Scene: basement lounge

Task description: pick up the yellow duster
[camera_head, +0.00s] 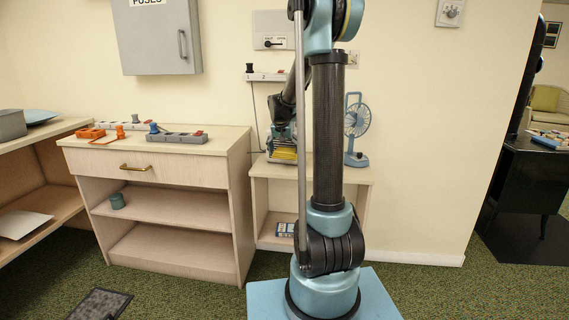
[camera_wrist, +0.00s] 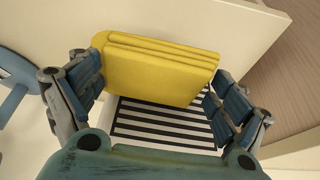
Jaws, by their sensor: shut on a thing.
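The yellow duster (camera_wrist: 160,70) is a folded, thick yellow cloth between my fingers in the wrist view. My gripper (camera_wrist: 155,98) is shut on it, with blue-padded fingers at its left and right ends. In the head view the duster (camera_head: 284,153) is a small yellow patch beneath my gripper (camera_head: 283,146), over the top of the low shelf unit (camera_head: 330,172). A black-and-white striped thing (camera_wrist: 165,125) lies beneath or behind the duster in the wrist view. I cannot tell whether the duster touches it.
A blue desk fan (camera_head: 357,125) stands on the shelf unit, right of my gripper. A wooden drawer cabinet (camera_head: 160,172) with power strips on top stands to the left. A small blue-and-white box (camera_head: 285,229) is on the lower shelf. Carpet is open at the right.

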